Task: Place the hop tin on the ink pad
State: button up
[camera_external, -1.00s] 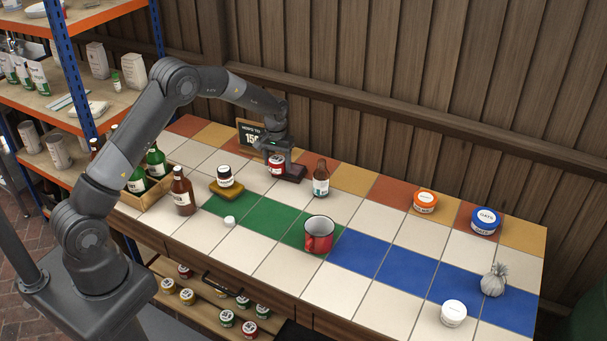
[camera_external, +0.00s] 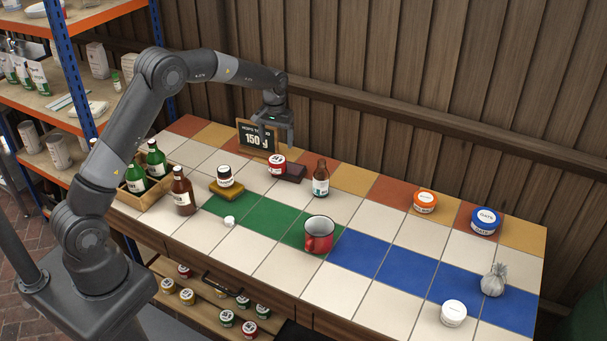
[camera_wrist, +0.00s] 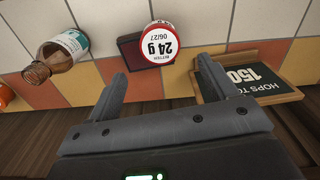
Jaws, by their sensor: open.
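The red tin (camera_external: 277,165) with a white lid stands upright at the left end of the dark maroon pad (camera_external: 293,174). In the wrist view the tin's lid (camera_wrist: 160,45) reads "24 g" and hides part of the pad (camera_wrist: 133,54). I cannot tell whether the tin's base rests wholly on the pad or partly beside it. My gripper (camera_external: 277,146) is open and empty above the tin, apart from it. In the wrist view its two fingers (camera_wrist: 160,78) are spread, with the tin beyond them.
A "150 g" sign (camera_external: 257,137) stands behind the tin. A brown bottle (camera_external: 321,180) stands right of the pad. A red mug (camera_external: 319,236) stands in front. Tiles between are clear.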

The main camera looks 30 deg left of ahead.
jog(key=s+a+r+t, duration=0.1)
jog(key=s+a+r, duration=0.4)
jog(key=s+r, duration=0.45)
jog(key=s+a+r+t, duration=0.2)
jog(key=s+a+r, duration=0.3)
jog(key=s+r, duration=0.45)
jog(key=s+a+t, duration=0.1)
jog(key=s+a, duration=0.2)
jog(key=s, duration=0.8)
jog(key=s+a+m+t, duration=0.1)
jog(key=s+a, duration=0.2)
jog(key=s, duration=0.8)
jog(key=shift+r+t, duration=0.3)
jog(key=shift+r, duration=0.05)
